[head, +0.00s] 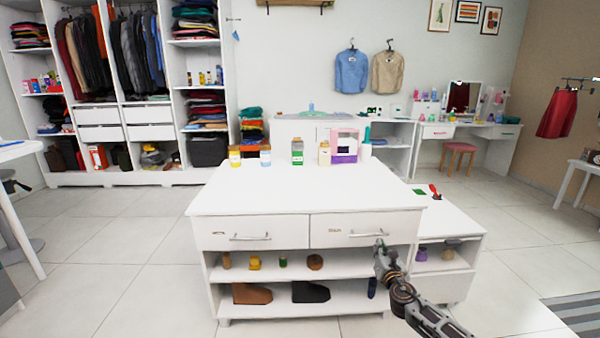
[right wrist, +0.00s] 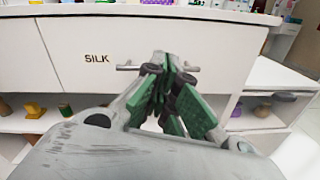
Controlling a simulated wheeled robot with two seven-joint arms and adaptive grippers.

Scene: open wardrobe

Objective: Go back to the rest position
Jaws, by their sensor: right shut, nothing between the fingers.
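My right gripper (head: 380,245) is in front of the right drawer (head: 336,230) of the white island, close to its metal handle (head: 367,234). In the right wrist view its green-padded fingers (right wrist: 165,68) are together and empty, in front of the handle bar. I cannot tell whether they touch the bar. The drawer bears the label "SILK" (right wrist: 97,59) and looks closed. The left drawer (head: 240,232) also looks closed. My left gripper is not in the head view.
The island top (head: 290,190) holds several bottles and a purple-and-white box (head: 344,145) at its back edge. Open shelves below hold small items and shoes (head: 310,292). A lower white side cabinet (head: 455,230) stands at the right. Tiled floor (head: 110,240) is clear to the left.

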